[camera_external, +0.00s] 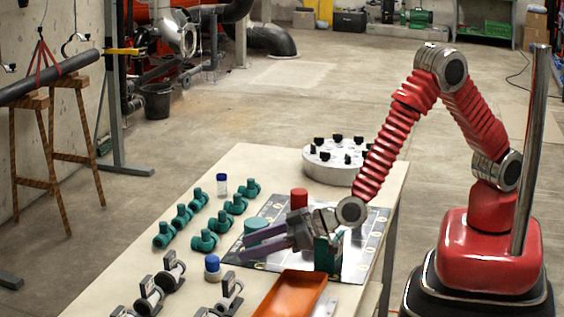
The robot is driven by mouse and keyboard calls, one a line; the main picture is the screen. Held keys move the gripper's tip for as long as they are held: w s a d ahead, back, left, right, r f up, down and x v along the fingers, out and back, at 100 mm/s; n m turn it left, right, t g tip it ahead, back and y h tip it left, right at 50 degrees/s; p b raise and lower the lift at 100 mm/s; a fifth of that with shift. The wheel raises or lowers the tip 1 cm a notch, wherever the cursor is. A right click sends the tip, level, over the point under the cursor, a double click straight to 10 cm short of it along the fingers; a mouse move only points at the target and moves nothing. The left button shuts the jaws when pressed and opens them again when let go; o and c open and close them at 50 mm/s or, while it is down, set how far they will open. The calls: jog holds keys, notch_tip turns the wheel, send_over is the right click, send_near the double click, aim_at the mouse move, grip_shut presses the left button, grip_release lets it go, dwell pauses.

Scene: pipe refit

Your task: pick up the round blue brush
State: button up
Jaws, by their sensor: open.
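A short round piece with a blue top and a pale lower part (212,264), which looks like the round blue brush, stands upright on the table left of the mat. My gripper (243,248) is over the mat, up and to the right of it, with its fingers pointing left towards the table's left side. The fingers are apart with nothing visible between them, and they do not touch the blue piece. A smaller clear jar with a blue cap (222,185) stands farther back on the table.
Several teal pipe fittings (205,240) stand left of the mat. Metal valves (150,297) are at the front left. An orange tray (290,296) lies in front. A teal disc (256,228), red cylinder (299,197) and green block (327,253) are near my gripper.

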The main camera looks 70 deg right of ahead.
aim_at(212, 257)
jog(key=shift+x, duration=3.15)
jog(key=shift+x, duration=2.6)
jog(key=shift+d+f, duration=0.1)
jog(key=shift+s, duration=0.1)
jog(key=c, duration=1.1)
jog(key=shift+c, duration=0.2)
notch_tip(212, 257, up, 10)
